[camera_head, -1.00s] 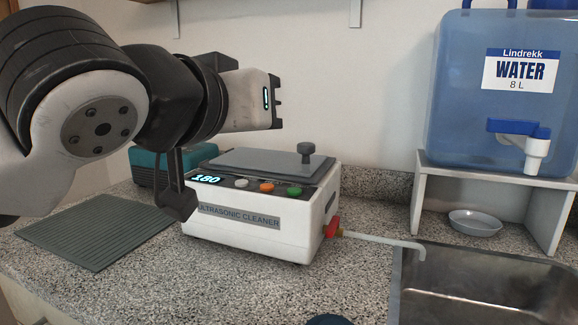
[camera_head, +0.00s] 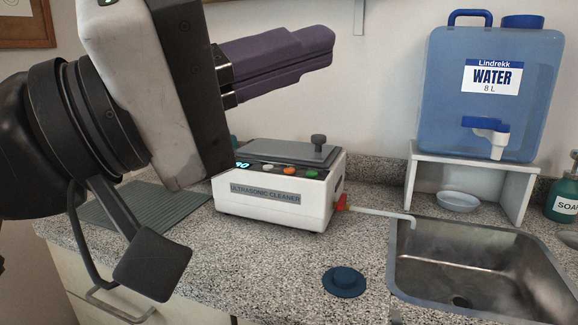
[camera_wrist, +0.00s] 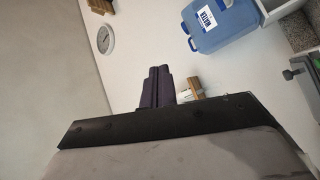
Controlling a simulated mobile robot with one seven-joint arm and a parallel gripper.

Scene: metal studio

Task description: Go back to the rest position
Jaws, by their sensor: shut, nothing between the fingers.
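My gripper (camera_head: 328,48) is raised at the upper left of the head view, with its purple fingers together and empty. The fingers point right, above and in front of the ultrasonic cleaner. In the wrist view the closed fingers (camera_wrist: 157,86) show at the middle, against the wall. The white ultrasonic cleaner (camera_head: 275,205) stands on the counter with its grey lid (camera_head: 285,152) on. My wrist hides part of its left side and display.
A blue water container (camera_head: 490,110) stands on a white stand (camera_head: 425,190) beside a metal sink (camera_head: 480,265). A grey bowl (camera_head: 458,202) sits under it. A dark blue round lid (camera_head: 344,281) lies on the counter front. A ribbed mat (camera_head: 165,213) and soap bottle (camera_head: 563,200) are also there.

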